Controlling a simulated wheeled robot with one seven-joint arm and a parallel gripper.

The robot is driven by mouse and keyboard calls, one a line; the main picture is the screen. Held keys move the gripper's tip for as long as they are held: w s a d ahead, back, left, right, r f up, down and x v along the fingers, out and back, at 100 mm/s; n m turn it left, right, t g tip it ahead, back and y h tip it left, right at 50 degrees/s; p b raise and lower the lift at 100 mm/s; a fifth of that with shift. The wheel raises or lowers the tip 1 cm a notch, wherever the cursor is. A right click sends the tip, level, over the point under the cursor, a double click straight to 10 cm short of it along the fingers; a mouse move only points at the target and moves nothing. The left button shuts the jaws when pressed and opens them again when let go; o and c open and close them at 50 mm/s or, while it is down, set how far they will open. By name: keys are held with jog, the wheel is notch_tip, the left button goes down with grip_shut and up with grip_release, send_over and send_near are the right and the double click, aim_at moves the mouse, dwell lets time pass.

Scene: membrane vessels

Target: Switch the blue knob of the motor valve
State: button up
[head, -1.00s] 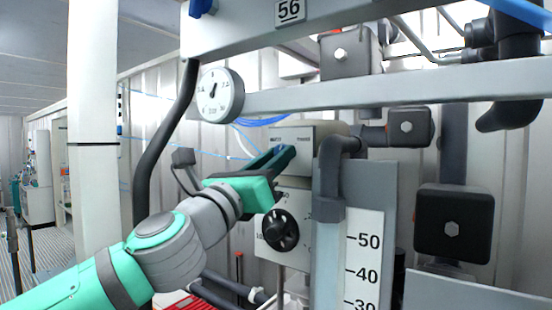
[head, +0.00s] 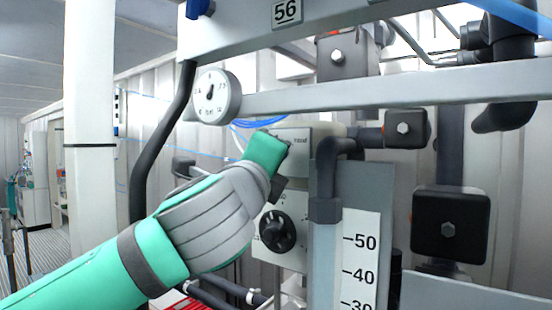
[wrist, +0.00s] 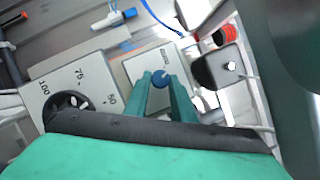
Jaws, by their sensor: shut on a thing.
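The motor valve is a light grey box, with its upper face (head: 299,141) partly behind my gripper in the head view. In the wrist view its plate (wrist: 137,67) shows tilted, with small print. The blue knob (wrist: 159,79) is a small round knob on that plate, seen between my fingertips. My gripper (wrist: 161,83) is shut on the blue knob, one green finger on each side. In the head view my gripper (head: 284,150) covers the knob, so its setting is hidden.
A black dial (head: 277,230) on a lower box sits just below. A dark pipe (head: 326,180) and a level scale (head: 360,260) stand close on the right. A black box (head: 451,226) is farther right.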

jog(key=shift+n+g+y, duration=0.3)
jog(key=shift+n+y, duration=0.1)
jog(key=shift+n, duration=0.9)
jog(key=o, duration=1.1)
jog(key=shift+c, duration=0.2)
jog(key=v, duration=1)
jog(key=shift+s, duration=0.4)
jog(key=shift+w+a, duration=0.1)
